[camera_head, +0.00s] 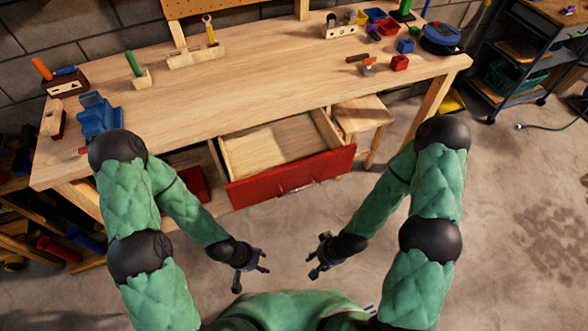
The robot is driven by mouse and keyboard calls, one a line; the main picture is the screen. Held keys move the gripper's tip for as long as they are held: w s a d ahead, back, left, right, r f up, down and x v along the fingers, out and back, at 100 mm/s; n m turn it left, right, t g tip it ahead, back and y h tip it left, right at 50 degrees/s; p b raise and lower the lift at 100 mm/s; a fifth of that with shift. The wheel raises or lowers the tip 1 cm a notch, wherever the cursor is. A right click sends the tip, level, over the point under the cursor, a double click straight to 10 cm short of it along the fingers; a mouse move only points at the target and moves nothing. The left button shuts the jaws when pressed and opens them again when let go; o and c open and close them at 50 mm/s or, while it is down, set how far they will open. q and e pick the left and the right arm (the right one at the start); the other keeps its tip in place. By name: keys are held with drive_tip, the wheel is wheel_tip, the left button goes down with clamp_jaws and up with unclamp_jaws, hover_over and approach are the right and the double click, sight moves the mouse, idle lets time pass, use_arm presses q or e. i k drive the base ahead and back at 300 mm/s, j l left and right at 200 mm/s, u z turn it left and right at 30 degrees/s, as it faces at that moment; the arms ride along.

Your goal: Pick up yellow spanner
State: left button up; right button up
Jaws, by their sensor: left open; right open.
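A yellow tool that looks like the yellow spanner (210,34) stands upright in a wooden holder (190,59) at the back of the workbench. My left gripper (255,272) is open and empty, low in front of the bench and far from the spanner. My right gripper (318,262) is also open and empty, to the right of the left one, in front of the open drawer.
The workbench (270,90) has a clear middle. Its red-fronted drawer (290,178) is pulled open toward me. A blue vise (98,116) sits at the left edge. A stool (358,113) stands right of the drawer. Small bins (400,62) and tools crowd the back right.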

sight(211, 36)
drive_tip(key=j+z, duration=0.7)
drive_tip(key=j, duration=0.2)
drive_tip(key=k+j+z, duration=0.15)
drive_tip(key=j+z, duration=0.25)
drive_tip(key=k+j+z, duration=0.15)
drive_tip(key=j+z, duration=0.2)
drive_tip(key=j, duration=0.1)
